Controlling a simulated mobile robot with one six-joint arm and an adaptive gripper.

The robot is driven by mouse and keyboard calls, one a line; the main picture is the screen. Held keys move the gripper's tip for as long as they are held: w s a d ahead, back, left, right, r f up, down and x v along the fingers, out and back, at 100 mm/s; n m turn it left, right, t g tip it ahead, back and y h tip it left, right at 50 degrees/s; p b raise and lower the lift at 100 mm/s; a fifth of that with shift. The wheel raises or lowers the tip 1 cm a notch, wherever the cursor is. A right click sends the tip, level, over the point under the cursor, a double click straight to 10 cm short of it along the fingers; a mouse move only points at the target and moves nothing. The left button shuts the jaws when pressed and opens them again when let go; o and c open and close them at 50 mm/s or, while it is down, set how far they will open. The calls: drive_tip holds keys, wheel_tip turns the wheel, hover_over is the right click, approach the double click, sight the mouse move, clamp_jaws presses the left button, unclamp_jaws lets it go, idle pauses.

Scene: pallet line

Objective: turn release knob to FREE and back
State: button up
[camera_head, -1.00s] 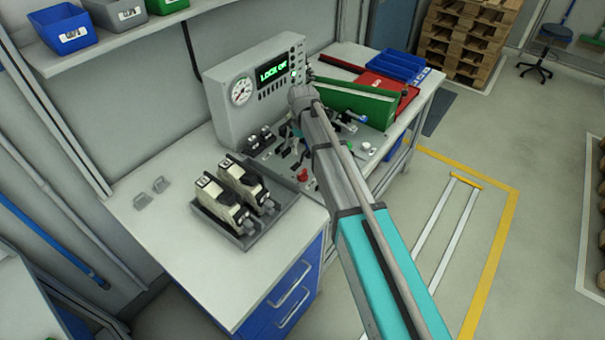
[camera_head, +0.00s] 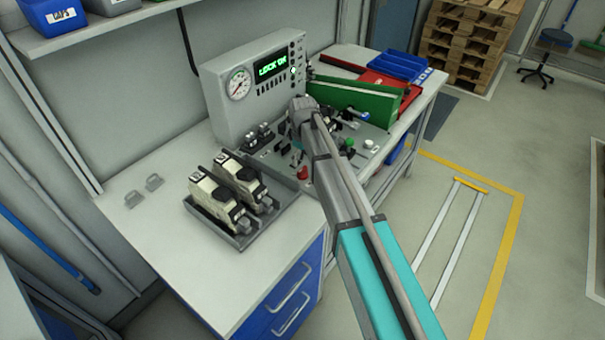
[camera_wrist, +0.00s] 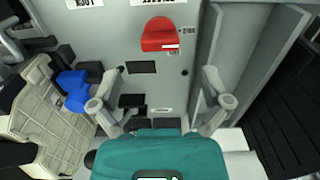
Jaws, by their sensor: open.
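In the wrist view a red knob (camera_wrist: 160,36) with a white pointer mark stands on the grey panel (camera_wrist: 165,88), ahead of my gripper. The mark sits on its right side; the small lettering around it is unreadable. My gripper (camera_wrist: 158,80) is open, its two fingers spread wide with nothing between them. The knob lies beyond the fingertips, apart from them. In the head view a red part (camera_head: 303,173) shows on the panel beside my arm, and most of my gripper is hidden behind the arm. The green display (camera_head: 271,68) seems to read "LOCK OK".
A tray (camera_head: 240,240) with two cream devices stands left of the panel. The gauge box (camera_head: 212,95) rises behind it. A green bin (camera_head: 385,108) and a red one (camera_head: 412,80) stand to the right. A grey upright wall (camera_wrist: 245,60) runs right of the knob.

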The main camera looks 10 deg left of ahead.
sight(302, 169)
drive_tip(key=shift+f+b, duration=2.5)
drive_tip(key=shift+f, duration=0.25)
drive_tip(key=shift+c, duration=0.2)
drive_tip(key=c, duration=1.1)
